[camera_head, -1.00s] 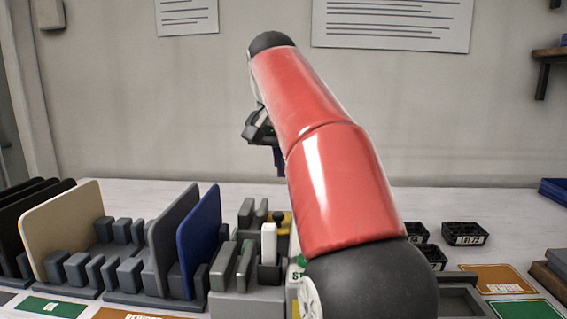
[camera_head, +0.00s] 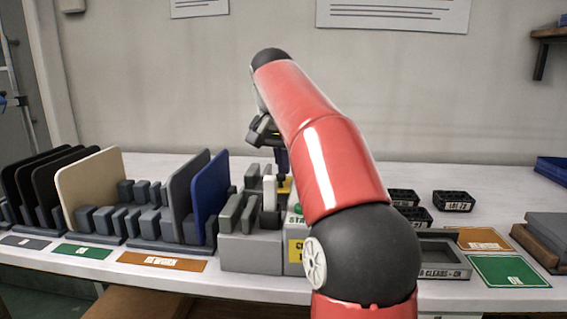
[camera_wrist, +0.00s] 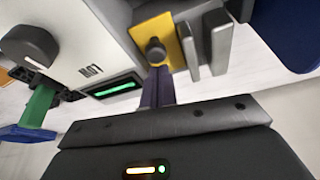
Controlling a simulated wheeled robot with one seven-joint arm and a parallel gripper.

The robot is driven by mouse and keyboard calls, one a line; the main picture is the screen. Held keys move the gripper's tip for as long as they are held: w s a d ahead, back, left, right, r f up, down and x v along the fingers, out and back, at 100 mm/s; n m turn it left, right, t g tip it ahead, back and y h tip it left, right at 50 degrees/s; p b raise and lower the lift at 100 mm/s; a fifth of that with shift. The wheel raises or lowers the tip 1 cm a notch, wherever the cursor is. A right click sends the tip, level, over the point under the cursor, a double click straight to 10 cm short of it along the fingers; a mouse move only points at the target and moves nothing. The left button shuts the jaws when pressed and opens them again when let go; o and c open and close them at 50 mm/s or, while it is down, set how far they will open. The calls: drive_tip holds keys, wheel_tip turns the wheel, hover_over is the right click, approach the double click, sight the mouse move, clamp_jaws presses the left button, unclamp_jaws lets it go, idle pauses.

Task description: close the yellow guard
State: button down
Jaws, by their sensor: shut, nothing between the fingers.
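The yellow guard (camera_wrist: 172,30) is a small yellow plate with a dark round knob (camera_wrist: 155,50), on the grey fixture, in the wrist view. In the head view a sliver of the guard (camera_head: 285,187) shows beside my arm, which hides the rest. My gripper (camera_wrist: 158,72) is shut and empty, with its dark purple fingertips at the lower edge of the guard, close to the knob. I cannot tell whether they touch it. In the head view my gripper (camera_head: 281,168) points down over the fixture (camera_head: 250,252).
Grey posts (camera_wrist: 218,42) stand right beside the guard. A lit green display (camera_wrist: 115,90) is left of it. Upright panels, one blue (camera_head: 210,195) and one cream (camera_head: 92,190), stand in racks to the left. Small black bins (camera_head: 453,201) sit to the right.

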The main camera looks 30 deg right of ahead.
drive_tip(key=s+a, duration=0.1)
drive_tip(key=s, duration=0.1)
drive_tip(key=s+a+b, duration=0.1)
drive_tip(key=s+a, duration=0.1)
drive_tip(key=s+a+b, duration=0.1)
drive_tip(key=s, duration=0.1)
drive_tip(key=shift+s+a, duration=0.25)
drive_tip(key=shift+s, duration=0.05)
drive_tip(key=p, duration=0.4)
approach(279, 176)
wheel_tip(279, 176, up, 3)
drive_tip(key=s, duration=0.2)
drive_tip(key=shift+d, duration=0.15)
